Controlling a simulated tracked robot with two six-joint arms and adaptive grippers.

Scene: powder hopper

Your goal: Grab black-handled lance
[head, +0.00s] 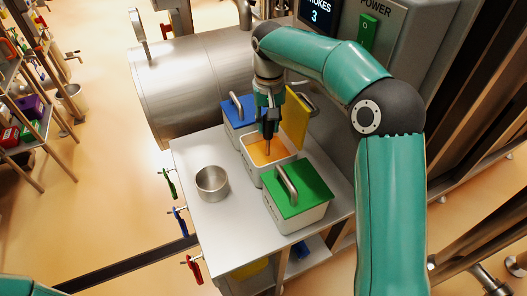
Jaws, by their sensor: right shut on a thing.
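My right gripper (268,122) is over the middle bin, pointing down, and shut on a thin brown rod (268,147). The rod stands about upright, with its lower end at the orange contents of the open white bin (250,172). The gripper hides the rod's upper part, so I cannot tell if it is the black-handled lance. No other black-handled lance can be made out. A bit of my left arm shows at the bottom left; its gripper is out of view.
A blue-lidded bin (238,110) and a green-lidded bin (300,196) flank the open one, whose yellow lid (296,122) stands up. A metal cup (212,183) is on the table (225,228). Green (169,184), blue (179,222) and red (194,270) handles hang at its left edge.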

